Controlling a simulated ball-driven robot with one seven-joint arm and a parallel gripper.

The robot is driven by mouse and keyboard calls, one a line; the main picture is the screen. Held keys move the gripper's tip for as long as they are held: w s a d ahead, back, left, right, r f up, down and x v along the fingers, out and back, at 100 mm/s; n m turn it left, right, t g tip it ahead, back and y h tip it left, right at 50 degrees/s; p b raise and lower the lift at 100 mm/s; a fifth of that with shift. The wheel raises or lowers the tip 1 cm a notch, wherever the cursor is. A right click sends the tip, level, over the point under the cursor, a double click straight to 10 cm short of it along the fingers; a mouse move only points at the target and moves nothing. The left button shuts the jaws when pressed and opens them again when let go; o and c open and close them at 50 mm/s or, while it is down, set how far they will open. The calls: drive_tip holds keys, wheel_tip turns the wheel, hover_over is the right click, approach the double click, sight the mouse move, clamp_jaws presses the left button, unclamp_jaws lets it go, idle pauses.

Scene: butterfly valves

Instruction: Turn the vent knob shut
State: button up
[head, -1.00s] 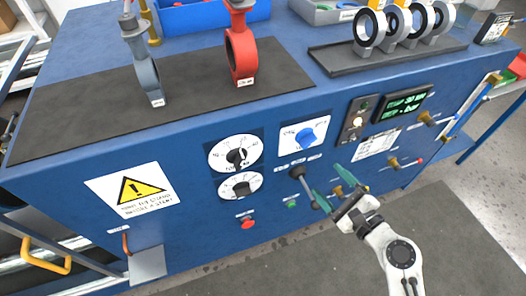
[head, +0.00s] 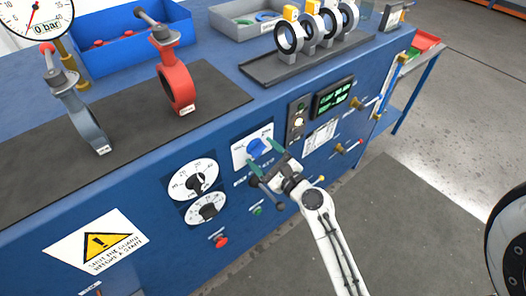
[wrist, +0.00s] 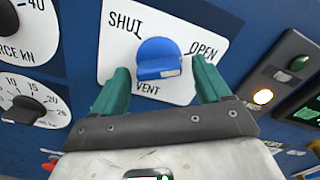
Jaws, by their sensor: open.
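The blue vent knob (head: 256,146) is on a white plate (head: 239,156) on the bench's front panel. In the wrist view the knob (wrist: 157,58) is near the middle, with SHUT printed at its upper left, OPEN at its right and VENT below. A pale mark shows on the knob's lower right face. My gripper (head: 262,157) is open in front of the plate. In the wrist view its two green fingers (wrist: 159,66) stand left and right of the knob, with gaps on both sides. Whether the tips reach the knob's depth is unclear.
Two white dials (head: 193,181) are left of the knob, with a red button (head: 221,241) below. A switch panel (head: 298,122) and green display (head: 333,97) are to the right. Brass valves (head: 347,147) stick out farther right. Floor in front is clear.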

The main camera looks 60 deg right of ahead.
drive_tip(key=shift+w, duration=0.15)
drive_tip(key=c, duration=1)
